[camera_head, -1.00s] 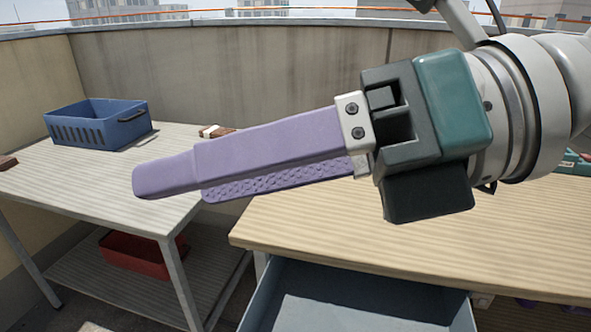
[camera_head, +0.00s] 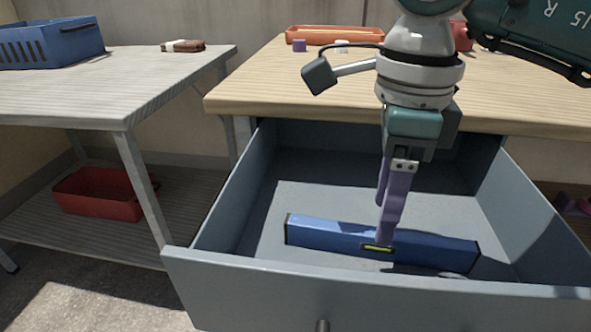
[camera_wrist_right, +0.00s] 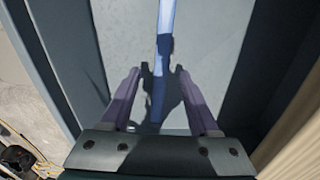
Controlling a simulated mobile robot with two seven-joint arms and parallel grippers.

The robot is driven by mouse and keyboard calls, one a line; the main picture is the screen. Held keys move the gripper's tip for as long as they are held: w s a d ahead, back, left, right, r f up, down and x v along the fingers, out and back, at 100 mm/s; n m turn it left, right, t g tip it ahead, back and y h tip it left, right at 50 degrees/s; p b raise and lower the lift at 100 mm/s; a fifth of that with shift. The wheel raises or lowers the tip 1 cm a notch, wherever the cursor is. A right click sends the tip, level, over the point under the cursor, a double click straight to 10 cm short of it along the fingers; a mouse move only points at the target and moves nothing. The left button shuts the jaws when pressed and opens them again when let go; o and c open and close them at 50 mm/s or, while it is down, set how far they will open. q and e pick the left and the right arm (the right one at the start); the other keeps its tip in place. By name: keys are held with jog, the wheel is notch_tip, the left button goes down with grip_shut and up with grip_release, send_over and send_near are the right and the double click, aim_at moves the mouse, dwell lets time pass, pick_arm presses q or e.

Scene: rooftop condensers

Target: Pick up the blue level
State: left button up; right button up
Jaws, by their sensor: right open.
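The blue level (camera_head: 325,234) lies in the open grey-blue drawer (camera_head: 250,262), a long bar with dark end caps and a yellow-green vial window. My right gripper (camera_head: 384,226) points down into the drawer with its purple fingers over the level's middle; one fingertip overlaps the level near the vial. In the right wrist view, the fingers (camera_wrist_right: 158,75) are apart and the level (camera_wrist_right: 166,18) runs lengthwise between and beyond their tips, partly in shadow. I cannot tell whether the fingers touch it. My left gripper is not in view.
The drawer walls surround the level, and the wooden worktop (camera_head: 270,90) overhangs at the back. An orange tray (camera_head: 335,36) and a small purple block (camera_head: 299,45) stand on it. A left table (camera_head: 90,95) carries a blue basket (camera_head: 50,43); a red bin (camera_head: 97,196) sits below.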

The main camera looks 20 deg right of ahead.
aim_at(417, 249)
notch_tip(417, 249, down, 5)
jog(key=shift+d+f+b, duration=0.1)
jog(key=shift+f+b, duration=0.1)
jog(key=shift+b, duration=0.95)
jog(key=shift+c, duration=0.4)
grip_shut()
